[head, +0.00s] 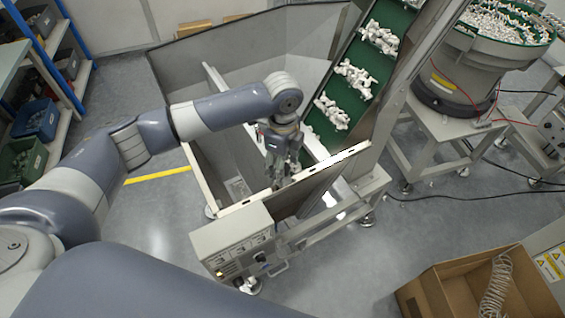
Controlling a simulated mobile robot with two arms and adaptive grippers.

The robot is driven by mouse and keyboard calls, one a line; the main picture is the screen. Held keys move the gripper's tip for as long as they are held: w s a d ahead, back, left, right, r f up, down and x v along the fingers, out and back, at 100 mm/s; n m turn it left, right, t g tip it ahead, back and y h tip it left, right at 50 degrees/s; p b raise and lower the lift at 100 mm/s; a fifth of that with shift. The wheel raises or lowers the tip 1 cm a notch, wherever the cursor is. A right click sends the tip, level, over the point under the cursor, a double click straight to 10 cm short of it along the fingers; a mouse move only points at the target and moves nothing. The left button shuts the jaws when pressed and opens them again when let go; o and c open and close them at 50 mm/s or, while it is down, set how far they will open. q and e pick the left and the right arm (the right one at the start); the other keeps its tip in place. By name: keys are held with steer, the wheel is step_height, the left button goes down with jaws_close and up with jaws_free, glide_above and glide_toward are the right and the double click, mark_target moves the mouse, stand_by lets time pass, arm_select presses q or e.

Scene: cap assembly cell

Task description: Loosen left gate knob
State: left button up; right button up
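My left arm reaches in from the left over the grey metal hopper (222,150). My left gripper (281,178) points down at the hopper's front right, close to the pale metal rim bar and the lower end of the green conveyor. Its fingers are small and dark here, and I cannot tell whether they are open or shut or touch anything. I cannot make out the left gate knob; it is too small or hidden near the gripper. My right gripper is not in view.
A control box (233,243) stands at the hopper's front. The green cleated conveyor (341,83) carries white parts upward. A bowl feeder (463,70) stands at right, a cardboard box (440,300) with a coiled hose at lower right. Shelves (60,125) stand at left.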

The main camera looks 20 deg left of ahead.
arm_select(q)
steer(key=shift+r, duration=0.25)
step_height(320, 180, up, 12)
steer(key=shift+f, duration=0.2)
stand_by(0.5)
